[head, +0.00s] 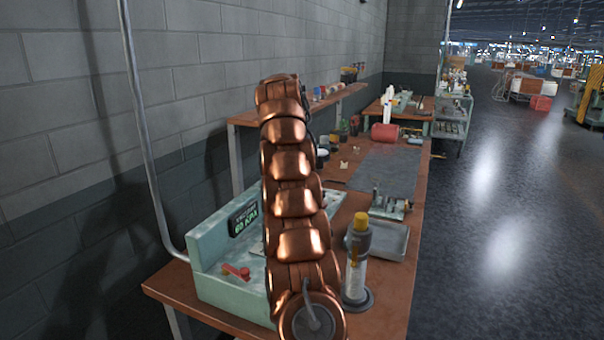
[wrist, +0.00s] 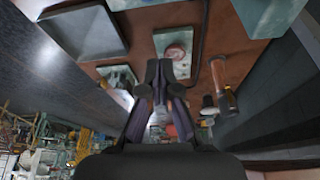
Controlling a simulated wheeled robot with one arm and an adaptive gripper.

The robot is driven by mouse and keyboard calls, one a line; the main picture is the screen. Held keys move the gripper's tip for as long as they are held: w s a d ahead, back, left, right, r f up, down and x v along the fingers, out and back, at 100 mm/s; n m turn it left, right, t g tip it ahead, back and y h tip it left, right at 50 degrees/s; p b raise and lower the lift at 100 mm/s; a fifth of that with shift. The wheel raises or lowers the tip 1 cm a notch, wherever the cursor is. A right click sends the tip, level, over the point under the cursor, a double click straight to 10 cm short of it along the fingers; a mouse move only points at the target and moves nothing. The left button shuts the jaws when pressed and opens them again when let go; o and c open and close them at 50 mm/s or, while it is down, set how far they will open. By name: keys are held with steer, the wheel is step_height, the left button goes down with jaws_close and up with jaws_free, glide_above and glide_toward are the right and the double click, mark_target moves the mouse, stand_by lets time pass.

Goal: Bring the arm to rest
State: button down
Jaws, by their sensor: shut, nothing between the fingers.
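My copper-coloured, segmented arm (head: 290,165) stands nearly upright in the middle of the head view, in front of the workbench (head: 395,312). My gripper (wrist: 160,72) shows in the wrist view with its dark fingers together and nothing between them. In the head view I cannot make out the fingers. The gripper appears apart from the bench items, which lie beyond it in the wrist view.
A pale green machine (head: 212,262) with a lit display stands behind my arm. Close to its right are a yellow-capped cylinder (head: 356,272) and a grey tray (head: 392,242). A dark mat (head: 388,168) lies farther back. Open floor (head: 500,240) is at right.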

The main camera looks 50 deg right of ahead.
stand_by(0.5)
steer(key=w+a+r+n+y+p, duration=0.15)
steer(key=a+n, duration=0.35)
steer(key=a, duration=1)
steer(key=s+a+f+n+y, duration=0.1)
steer(key=s+a+n, duration=0.4)
steer(key=a, duration=1)
steer(key=s+a+f+n+p, duration=0.1)
steer(key=s+a+f, duration=0.3)
steer(key=s, duration=0.5)
steer(key=s+a+f+n+g+y, duration=0.1)
steer(key=s+a+f+n, duration=0.2)
steer(key=s+a, duration=0.5)
steer(key=s+a+f+n+g+p, duration=0.1)
steer(key=s+a+f, duration=0.4)
steer(key=s, duration=0.7)
steer(key=shift+s+a+f+n+p, duration=0.15)
steer(key=shift+a+f+n+p, duration=0.3)
steer(key=shift+a, duration=0.5)
steer(key=shift+r+y, duration=0.15)
steer(key=shift+y, duration=0.1)
